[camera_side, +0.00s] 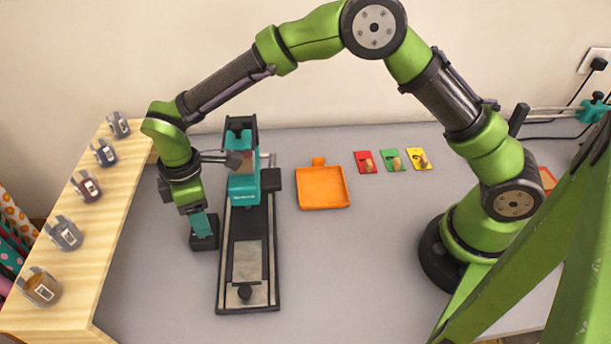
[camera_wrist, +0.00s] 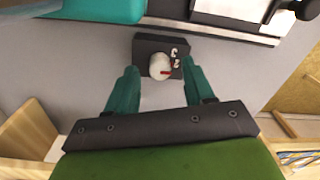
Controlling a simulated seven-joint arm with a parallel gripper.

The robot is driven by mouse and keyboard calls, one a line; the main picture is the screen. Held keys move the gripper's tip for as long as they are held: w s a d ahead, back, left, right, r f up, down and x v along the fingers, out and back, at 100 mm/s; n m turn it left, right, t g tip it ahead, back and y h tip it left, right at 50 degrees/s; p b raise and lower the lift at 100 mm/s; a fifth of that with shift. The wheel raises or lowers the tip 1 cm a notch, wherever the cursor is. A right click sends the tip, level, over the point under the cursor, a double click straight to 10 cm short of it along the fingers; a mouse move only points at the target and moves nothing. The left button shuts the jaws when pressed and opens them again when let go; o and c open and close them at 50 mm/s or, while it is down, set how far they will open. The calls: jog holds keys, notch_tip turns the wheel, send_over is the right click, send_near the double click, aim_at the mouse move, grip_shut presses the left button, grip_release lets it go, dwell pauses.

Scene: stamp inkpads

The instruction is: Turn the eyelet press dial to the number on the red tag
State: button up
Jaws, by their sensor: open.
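The eyelet press (camera_side: 232,262) is a long black frame with a teal head (camera_side: 243,188). A small black dial box (camera_side: 205,243) stands at its left. White numerals, seemingly a 2 and a 3, show beside the knob; others are hidden or unclear. My gripper (camera_wrist: 158,76) is open, its teal fingers on either side of the knob; contact cannot be told. The red tag (camera_side: 364,162) lies on the table; its number is too small to read.
Green (camera_side: 390,160) and yellow (camera_side: 418,159) tags lie right of the red one. An orange tray (camera_side: 323,205) sits right of the press. A wooden shelf (camera_side: 103,235) with several clipped rolls borders the left. The table's middle front is clear.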

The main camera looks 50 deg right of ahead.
jog(key=shift+f, duration=0.55)
grip_shut()
jog(key=shift+m, duration=0.4)
jog(key=m, duration=0.3)
jog(key=shift+m, duration=2.4)
